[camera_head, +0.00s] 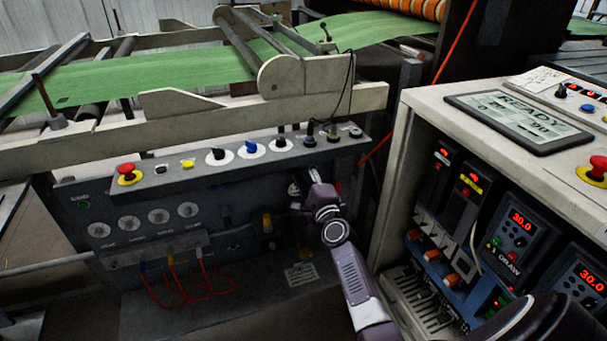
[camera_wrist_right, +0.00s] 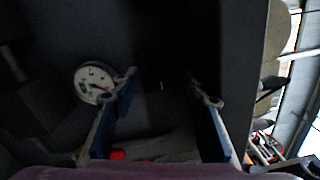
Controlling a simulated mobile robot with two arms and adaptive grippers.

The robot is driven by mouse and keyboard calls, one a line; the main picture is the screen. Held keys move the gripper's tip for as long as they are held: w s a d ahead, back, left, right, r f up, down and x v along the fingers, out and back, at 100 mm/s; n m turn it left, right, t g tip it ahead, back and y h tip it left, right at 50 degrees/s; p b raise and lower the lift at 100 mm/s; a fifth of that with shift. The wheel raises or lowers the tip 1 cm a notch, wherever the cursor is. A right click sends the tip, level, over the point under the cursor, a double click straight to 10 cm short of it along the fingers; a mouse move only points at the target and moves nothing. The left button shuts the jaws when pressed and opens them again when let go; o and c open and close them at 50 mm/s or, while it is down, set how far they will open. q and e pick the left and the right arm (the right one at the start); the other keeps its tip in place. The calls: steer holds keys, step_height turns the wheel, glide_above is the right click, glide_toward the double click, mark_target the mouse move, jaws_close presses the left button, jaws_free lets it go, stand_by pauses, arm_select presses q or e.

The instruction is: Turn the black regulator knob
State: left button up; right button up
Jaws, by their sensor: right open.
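In the head view, my right gripper (camera_head: 311,188) is at the front of the dark control panel (camera_head: 75,232), under its upper control strip. A round white gauge (camera_head: 294,188) sits beside the gripper, partly covered by it. In the right wrist view, the gauge (camera_wrist_right: 95,82) is left of the fingers. My right gripper (camera_wrist_right: 163,80) is open there, with a very dark area between its fingers. I cannot make out the black regulator knob in that dark area; the gripper may hide it in the head view. My left gripper is not in view.
The upper strip carries a red emergency button (camera_head: 127,170), a blue selector (camera_head: 251,147) and several black controls. An orange-topped part (camera_head: 267,222) is left of the gripper. Red cables (camera_head: 190,285) hang lower left. An open cabinet (camera_head: 415,130) stands close on the right.

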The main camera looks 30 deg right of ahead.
steer(key=v, duration=1.2)
steer(key=shift+f, duration=0.1)
